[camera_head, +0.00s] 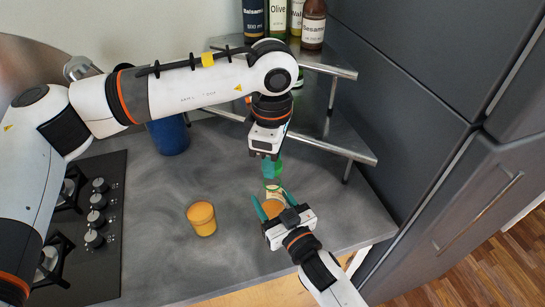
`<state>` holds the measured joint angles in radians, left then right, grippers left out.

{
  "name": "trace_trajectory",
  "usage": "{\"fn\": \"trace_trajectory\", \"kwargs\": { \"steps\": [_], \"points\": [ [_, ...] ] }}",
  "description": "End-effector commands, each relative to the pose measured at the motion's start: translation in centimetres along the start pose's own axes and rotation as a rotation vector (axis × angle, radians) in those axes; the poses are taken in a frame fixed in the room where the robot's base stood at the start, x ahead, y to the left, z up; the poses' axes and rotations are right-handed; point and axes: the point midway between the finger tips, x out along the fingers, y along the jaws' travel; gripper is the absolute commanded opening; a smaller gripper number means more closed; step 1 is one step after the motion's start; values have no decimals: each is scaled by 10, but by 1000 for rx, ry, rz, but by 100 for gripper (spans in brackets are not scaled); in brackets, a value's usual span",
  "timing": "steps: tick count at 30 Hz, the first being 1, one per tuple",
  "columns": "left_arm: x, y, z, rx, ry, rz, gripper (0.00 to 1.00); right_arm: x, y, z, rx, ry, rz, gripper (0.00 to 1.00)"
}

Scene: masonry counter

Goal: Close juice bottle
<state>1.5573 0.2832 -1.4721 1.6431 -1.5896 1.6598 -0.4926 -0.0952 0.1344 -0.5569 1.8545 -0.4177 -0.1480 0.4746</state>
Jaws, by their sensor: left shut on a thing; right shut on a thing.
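The juice bottle (272,208) stands near the counter's front edge, orange in its body with a pale upper part. My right gripper (273,203) is shut on it, with one teal finger on each side. My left gripper (272,172) points down just above and behind the bottle's top. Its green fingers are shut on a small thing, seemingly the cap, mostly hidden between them. I cannot tell whether the cap touches the bottle's neck.
An orange-yellow jar (202,218) stands on the grey counter (165,240) left of the bottle. A blue container (169,135) is behind it. A gas hob (100,215) is at left. A metal corner shelf (335,147) holds several bottles (313,25). Dark cabinets (420,110) bound the right.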

Motion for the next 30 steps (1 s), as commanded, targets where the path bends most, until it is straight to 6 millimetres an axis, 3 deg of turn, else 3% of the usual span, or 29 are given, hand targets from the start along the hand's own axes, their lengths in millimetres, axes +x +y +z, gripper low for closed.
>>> {"fn": "trace_trajectory", "kwargs": {
  "steps": [3, 18, 30],
  "points": [
    [9, 0, 0, 1, -1, -3, 17, 0, 0, 0, -1, 1, 0, 16],
    [10, 0, 0, 1, 0, -3, 17, 0, 0, 0, -1, 1, 0, 16],
    [27, 1, 0, 2, -1, -4, 17, 0, 0, 0, -1, 1, 0, 16]
  ]
}}
